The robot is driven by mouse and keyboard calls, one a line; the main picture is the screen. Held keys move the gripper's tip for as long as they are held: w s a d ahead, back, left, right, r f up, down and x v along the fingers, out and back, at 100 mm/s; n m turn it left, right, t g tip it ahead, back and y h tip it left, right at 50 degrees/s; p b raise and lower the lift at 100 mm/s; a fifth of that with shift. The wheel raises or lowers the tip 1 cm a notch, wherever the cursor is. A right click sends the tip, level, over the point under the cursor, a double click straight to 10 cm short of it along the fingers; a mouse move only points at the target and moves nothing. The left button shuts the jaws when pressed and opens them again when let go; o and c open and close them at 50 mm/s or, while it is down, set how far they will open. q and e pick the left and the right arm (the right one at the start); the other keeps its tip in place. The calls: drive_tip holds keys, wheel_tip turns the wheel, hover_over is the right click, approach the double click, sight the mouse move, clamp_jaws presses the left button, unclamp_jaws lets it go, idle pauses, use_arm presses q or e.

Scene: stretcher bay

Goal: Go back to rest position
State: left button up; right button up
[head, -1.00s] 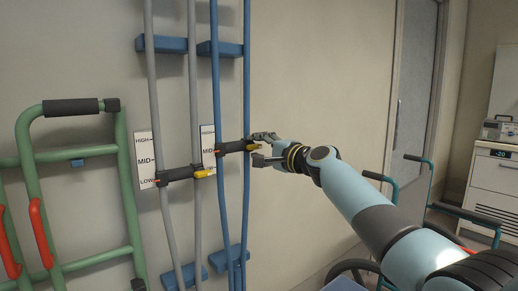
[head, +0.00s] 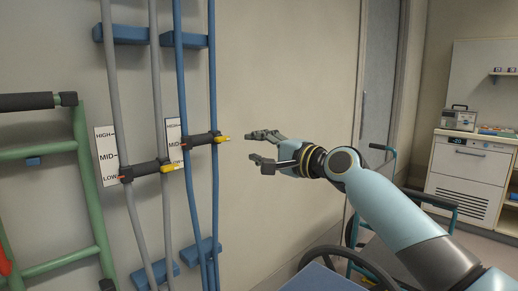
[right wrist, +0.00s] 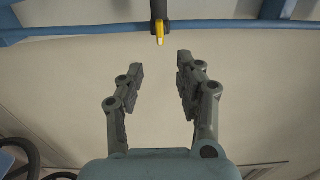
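My right gripper (head: 262,148) is open and empty in the head view. It is to the right of the blue rails' crossbar and apart from it. In the right wrist view its two fingers (right wrist: 159,88) are spread with nothing between them. The yellow tip (head: 223,138) of the blue rails' black slider (head: 202,139) points toward the gripper. The same yellow tip (right wrist: 159,33) shows beyond the fingertips in the right wrist view. My left gripper is not in view.
Grey rails (head: 111,80) with a second slider (head: 145,170) stand left of the blue rails (head: 188,210). A green frame (head: 85,180) is at the far left. A wheelchair (head: 440,203) and a white cabinet (head: 468,175) stand at the right. The wall before the gripper is bare.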

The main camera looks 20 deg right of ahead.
idle(0.4)
drive_tip(key=s+d+f+g+h+b, duration=0.1)
drive_tip(key=s+f+g, duration=0.35)
drive_tip(key=f, duration=1.05)
drive_tip(key=s+d+f+g+h, duration=0.1)
drive_tip(key=s+f+h, duration=0.1)
drive_tip(key=s+f, duration=0.9)
drive_tip(key=s+d+f+g+h+b, duration=0.1)
drive_tip(key=s+f+g, duration=0.15)
drive_tip(key=f, duration=1.55)
drive_tip(key=s+f+n+g+h+b, duration=0.1)
drive_tip(key=s+f+n+g, duration=0.15)
drive_tip(key=s+f, duration=0.8)
drive_tip(key=s+f+n+g+h, duration=0.1)
drive_tip(key=s+f+n+g, duration=0.15)
drive_tip(key=s+f, duration=0.75)
drive_tip(key=s+d+f+n+g+h, duration=0.1)
drive_tip(key=s+f+n+g, duration=0.2)
drive_tip(key=s+n, duration=0.6)
drive_tip(key=s, duration=1.4)
drive_tip(key=shift+s+d, duration=0.15)
drive_tip(key=shift+s, duration=0.05)
